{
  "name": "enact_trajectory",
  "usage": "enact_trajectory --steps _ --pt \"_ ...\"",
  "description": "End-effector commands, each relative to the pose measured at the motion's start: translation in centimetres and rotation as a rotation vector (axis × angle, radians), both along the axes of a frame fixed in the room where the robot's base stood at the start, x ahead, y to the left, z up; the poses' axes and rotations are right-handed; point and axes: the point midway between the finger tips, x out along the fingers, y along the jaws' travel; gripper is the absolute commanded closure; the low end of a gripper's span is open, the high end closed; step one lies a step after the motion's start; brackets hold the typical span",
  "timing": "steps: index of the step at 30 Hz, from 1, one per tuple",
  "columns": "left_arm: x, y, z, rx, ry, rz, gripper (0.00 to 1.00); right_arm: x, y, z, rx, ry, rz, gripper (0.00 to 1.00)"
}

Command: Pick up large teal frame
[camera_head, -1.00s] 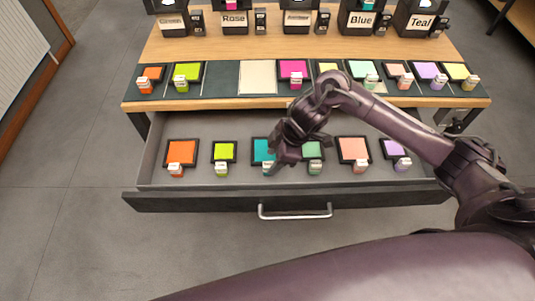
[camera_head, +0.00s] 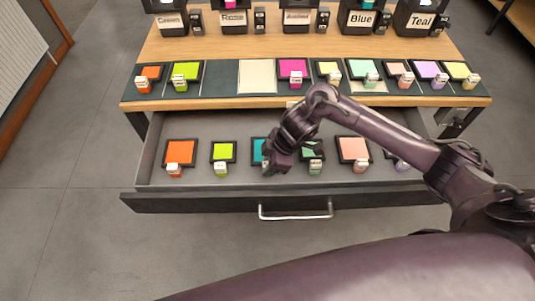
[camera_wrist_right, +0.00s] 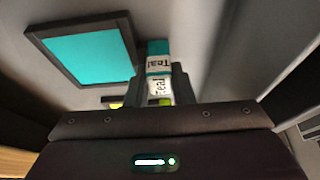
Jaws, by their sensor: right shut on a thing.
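The large teal frame (camera_head: 257,150) lies in the open drawer, a bright teal panel with a dark border. My right gripper and forearm cover its right part in the head view. In the right wrist view the teal frame (camera_wrist_right: 88,52) is at upper left, beside a teal and white tab (camera_wrist_right: 158,60) marked "Teal". My right gripper (camera_head: 271,167) is low over the drawer at the frame's front edge. In the wrist view its fingers are shut on the tab. My left gripper is not in view.
The drawer (camera_head: 200,201) also holds an orange frame (camera_head: 180,152), a lime frame (camera_head: 223,151), a green frame (camera_head: 312,149) and a salmon frame (camera_head: 353,149). A purple one is partly hidden by my arm. Several frames stand on the desk above, with labelled dark holders behind.

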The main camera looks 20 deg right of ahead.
Motion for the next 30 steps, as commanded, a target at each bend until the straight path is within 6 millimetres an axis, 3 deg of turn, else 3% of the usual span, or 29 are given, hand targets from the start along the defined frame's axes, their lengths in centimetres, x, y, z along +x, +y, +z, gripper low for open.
enact_trajectory --steps 8,14,20,27,30 --pt "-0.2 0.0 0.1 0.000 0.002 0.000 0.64 0.1 0.0 0.5 0.000 -0.002 0.000 1.00" --pt "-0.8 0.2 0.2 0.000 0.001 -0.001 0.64 0.1 0.0 2.9 0.001 -0.004 0.001 1.00" --pt "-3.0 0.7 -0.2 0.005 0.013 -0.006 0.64 0.2 0.0 8.0 0.002 -0.009 0.002 1.00" --pt "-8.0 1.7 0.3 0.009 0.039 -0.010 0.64 0.2 -0.1 15.2 -0.004 -0.009 0.002 1.00" --pt "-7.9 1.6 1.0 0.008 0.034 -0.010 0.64 0.2 -0.1 17.2 -0.002 -0.008 0.001 1.00"
